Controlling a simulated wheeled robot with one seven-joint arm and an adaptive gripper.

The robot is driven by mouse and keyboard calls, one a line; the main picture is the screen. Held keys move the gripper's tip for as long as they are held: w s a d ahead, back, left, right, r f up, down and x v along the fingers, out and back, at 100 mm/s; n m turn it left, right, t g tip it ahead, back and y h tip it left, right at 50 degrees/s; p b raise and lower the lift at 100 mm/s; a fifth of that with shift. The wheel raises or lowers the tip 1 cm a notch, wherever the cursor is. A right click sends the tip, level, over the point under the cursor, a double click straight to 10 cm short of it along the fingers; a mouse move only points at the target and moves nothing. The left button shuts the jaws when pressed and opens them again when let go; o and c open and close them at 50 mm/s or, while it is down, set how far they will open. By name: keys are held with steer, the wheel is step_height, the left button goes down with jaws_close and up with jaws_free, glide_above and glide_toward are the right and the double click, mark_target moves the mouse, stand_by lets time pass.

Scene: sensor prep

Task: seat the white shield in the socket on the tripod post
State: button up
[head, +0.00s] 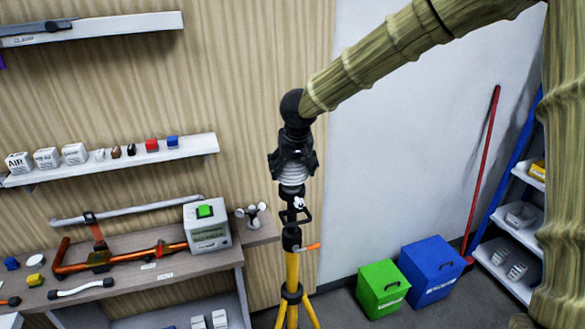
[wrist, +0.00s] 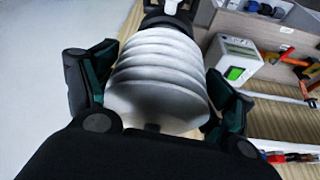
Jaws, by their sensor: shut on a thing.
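The white shield (head: 292,174), a ribbed, stacked-ring piece, is in my gripper (head: 293,162), which points down over the tripod. In the wrist view the shield (wrist: 160,80) fills the space between the two dark green-padded fingers of my gripper (wrist: 158,95). The yellow tripod post (head: 292,268) has a black head (head: 291,238) with an orange handle, directly below the shield. A small black-and-white piece (head: 298,205) shows between shield and head. I cannot tell whether the shield touches the socket, which is hidden or too small to make out.
A wooden workbench (head: 150,262) with tools and a white box with a green top (head: 207,224) stands left. A small cup-type sensor (head: 252,214) sits at its right end. A wall shelf (head: 120,160) holds small items. Green (head: 383,288) and blue bins (head: 432,270) stand on the floor right.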

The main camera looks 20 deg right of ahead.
steer(key=shift+f, duration=0.5)
stand_by(0.7)
steer(key=o, duration=1)
steer(key=shift+o, duration=0.2)
steer(key=shift+r, duration=0.1)
steer(key=shift+r+p, duration=1.2)
steer(key=shift+p, duration=0.6)
steer(key=shift+r, duration=2.2)
